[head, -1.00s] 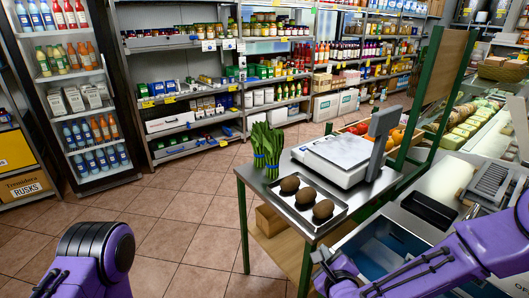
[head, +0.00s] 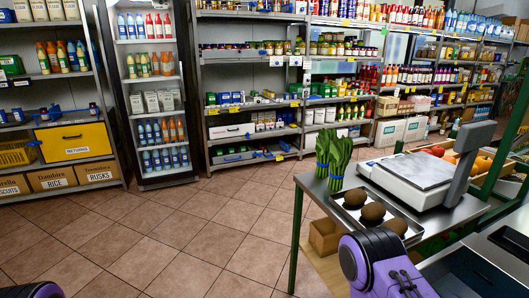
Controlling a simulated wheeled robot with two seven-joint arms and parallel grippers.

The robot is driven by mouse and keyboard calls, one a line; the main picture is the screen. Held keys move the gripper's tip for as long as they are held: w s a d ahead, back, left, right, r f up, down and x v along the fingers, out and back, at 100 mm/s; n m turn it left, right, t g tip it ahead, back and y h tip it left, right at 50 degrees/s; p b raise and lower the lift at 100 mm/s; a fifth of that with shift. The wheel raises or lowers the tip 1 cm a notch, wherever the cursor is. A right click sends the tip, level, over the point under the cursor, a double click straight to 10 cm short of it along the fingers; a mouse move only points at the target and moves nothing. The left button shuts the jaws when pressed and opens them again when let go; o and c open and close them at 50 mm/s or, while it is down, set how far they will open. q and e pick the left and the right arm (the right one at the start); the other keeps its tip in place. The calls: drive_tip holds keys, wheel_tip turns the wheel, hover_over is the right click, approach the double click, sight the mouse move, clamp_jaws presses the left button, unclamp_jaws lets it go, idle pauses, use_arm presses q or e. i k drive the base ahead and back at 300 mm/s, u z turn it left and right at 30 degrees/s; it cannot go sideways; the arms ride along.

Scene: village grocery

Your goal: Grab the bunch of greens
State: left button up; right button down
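The bunch of greens (head: 337,168) stands upright at the left end of the steel table (head: 311,184). It has long green leaves and a blue band around its lower part. Nothing of mine touches it. A purple arm link of mine with a black cap shows at the bottom right, in front of the table. A small piece of my other arm shows at the bottom left corner. Neither gripper's fingers are in view.
A metal tray (head: 347,222) with three brown round items lies in front of the greens. A scale (head: 412,178) stands to their right. A crate of produce (head: 466,162) is behind. Tiled floor left of the table is clear up to the shelves and fridge (head: 150,100).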

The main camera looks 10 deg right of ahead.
sight(323, 141)
drive_tip(key=u, duration=0.25)
drive_tip(key=i, duration=2.45)
drive_tip(key=z, duration=2.05)
